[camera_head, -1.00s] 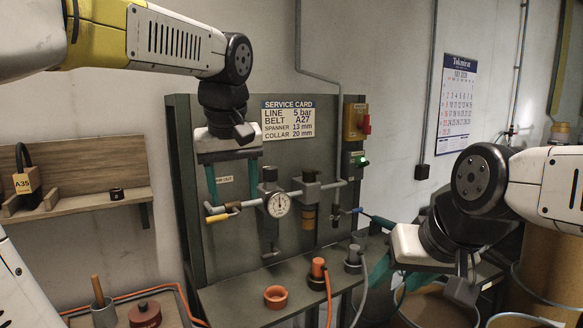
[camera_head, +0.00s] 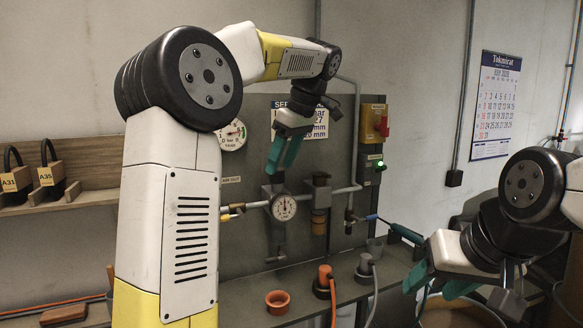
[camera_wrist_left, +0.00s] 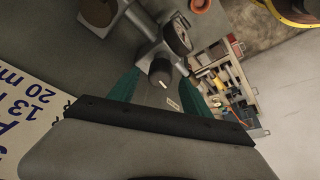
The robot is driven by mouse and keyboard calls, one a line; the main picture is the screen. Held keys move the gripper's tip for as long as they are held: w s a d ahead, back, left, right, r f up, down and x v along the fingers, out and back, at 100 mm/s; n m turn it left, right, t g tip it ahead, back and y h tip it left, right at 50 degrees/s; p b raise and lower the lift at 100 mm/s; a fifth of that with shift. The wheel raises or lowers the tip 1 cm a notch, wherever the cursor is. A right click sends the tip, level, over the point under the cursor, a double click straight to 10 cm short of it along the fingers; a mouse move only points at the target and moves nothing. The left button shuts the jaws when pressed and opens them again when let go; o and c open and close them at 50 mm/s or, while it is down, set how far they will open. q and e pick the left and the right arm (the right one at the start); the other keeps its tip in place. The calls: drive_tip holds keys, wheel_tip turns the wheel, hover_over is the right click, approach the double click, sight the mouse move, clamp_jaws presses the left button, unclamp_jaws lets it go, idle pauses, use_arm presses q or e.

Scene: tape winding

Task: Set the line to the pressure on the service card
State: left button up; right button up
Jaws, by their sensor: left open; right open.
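The service card (camera_head: 322,128) on the panel is mostly covered by my left gripper in the head view. Part of it, with "13" and "20 m", shows in the left wrist view (camera_wrist_left: 28,118). My left gripper (camera_head: 283,155) is open and points down, just above the line's round gauge (camera_head: 284,207) and the dark regulator body. The wrist view shows a dark round knob (camera_wrist_left: 160,72) with a white mark between the open teal fingers; contact is unclear. The gauge (camera_wrist_left: 181,35) is beyond it. Its needle reading is too small to tell. My right gripper (camera_head: 437,284) is open, low at right.
A yellow-handled valve (camera_head: 232,208) sits left of the gauge. A yellow box with a red switch (camera_head: 374,122) is at the panel's right edge.

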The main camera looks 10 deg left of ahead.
use_arm(q)
drive_tip(key=shift+x, duration=1)
clamp_jaws()
drive_tip(key=shift+s+m+t, duration=0.15)
drive_tip(key=shift+m+t, duration=0.25)
drive_tip(key=shift+m, duration=0.7)
drive_tip(key=m+t+h, duration=0.1)
drive_tip(key=m, duration=0.2)
drive_tip(key=shift+a, duration=0.1)
unclamp_jaws()
drive_tip(key=v, duration=0.7)
drive_tip(key=shift+r, duration=0.4)
